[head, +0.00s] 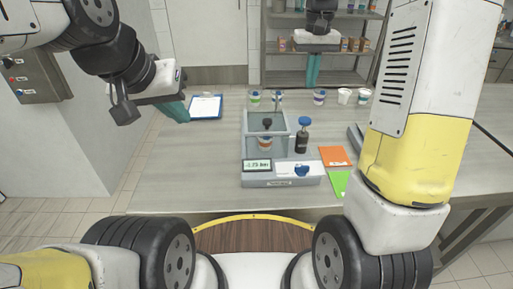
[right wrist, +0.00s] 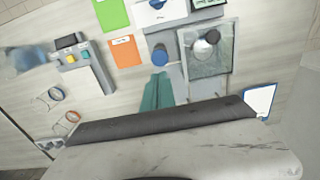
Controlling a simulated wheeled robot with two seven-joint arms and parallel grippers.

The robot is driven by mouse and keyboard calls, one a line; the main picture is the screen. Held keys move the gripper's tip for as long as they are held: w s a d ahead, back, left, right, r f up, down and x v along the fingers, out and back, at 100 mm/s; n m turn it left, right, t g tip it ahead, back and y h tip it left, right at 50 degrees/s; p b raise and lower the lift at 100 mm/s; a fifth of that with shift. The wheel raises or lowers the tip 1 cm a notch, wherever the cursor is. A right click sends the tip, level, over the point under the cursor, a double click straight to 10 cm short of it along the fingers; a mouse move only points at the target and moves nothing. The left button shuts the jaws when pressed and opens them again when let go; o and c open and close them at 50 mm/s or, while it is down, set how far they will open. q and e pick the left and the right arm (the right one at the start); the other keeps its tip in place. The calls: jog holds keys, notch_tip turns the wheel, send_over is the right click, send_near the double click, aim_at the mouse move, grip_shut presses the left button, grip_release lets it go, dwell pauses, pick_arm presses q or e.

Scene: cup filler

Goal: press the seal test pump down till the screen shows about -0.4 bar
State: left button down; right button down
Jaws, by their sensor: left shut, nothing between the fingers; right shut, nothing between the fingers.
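The seal tester (head: 282,180) is a grey unit at the table's front edge. Its small screen (head: 257,165) shows a negative bar value, but the digits are too small to read surely. Behind it stands a clear-walled chamber (head: 249,143) with a cup (head: 265,143) inside. The pump (head: 302,141), dark with a blue knob (head: 304,121), stands upright right of the chamber; the knob (right wrist: 160,55) also shows in the right wrist view. My right gripper (head: 313,82) is shut and empty, apart from the knob and above it. My left gripper (head: 178,112) is shut and empty at the left.
A blue clipboard (head: 206,107) lies at the left. Orange (head: 334,156) and green (head: 340,183) cards lie right of the tester. Several cups (head: 319,97) stand along the back. A grey device with coloured buttons (right wrist: 75,56) shows in the right wrist view.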

aim_at(306, 119)
notch_tip(306, 119, up, 3)
jog(key=shift+d+r, duration=0.15)
jog(key=shift+r, duration=0.05)
notch_tip(306, 119, down, 14)
jog(key=shift+s+f, duration=0.1)
dwell(0.6)
jog(key=shift+s+f, duration=0.1)
jog(key=shift+f, duration=1.7)
